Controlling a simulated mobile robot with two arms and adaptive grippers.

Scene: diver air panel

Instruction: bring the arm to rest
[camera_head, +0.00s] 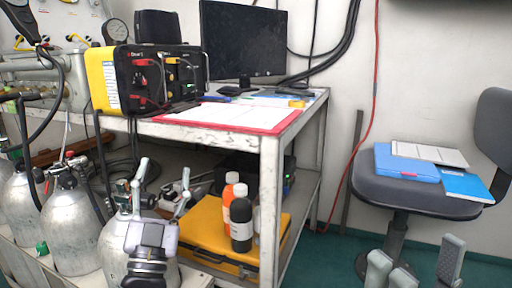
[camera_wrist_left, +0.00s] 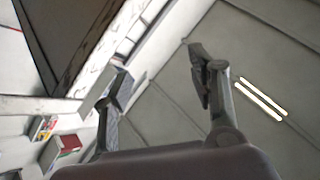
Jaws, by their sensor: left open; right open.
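My left gripper (camera_head: 162,180) is in the lower left of the head view, in front of the grey cylinders. Its two fingers point up and stand apart, with nothing between them. In the left wrist view the same gripper (camera_wrist_left: 160,85) is open and empty, with ceiling and wall behind it. My right gripper (camera_head: 415,262) shows at the lower right edge of the head view, in front of the floor by the chair. Its fingers stand apart, and nothing shows between them. Its lower part is cut off by the frame.
A white table (camera_head: 270,160) carries a yellow-black device (camera_head: 122,80), a monitor (camera_head: 240,42) and a red clipboard (camera_head: 285,125). Below are a yellow case (camera_head: 205,222) and bottles (camera_head: 241,222). Cylinders (camera_head: 75,235) stand left; a chair (camera_head: 430,200) holding folders stands right. Green floor (camera_head: 330,260) lies between.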

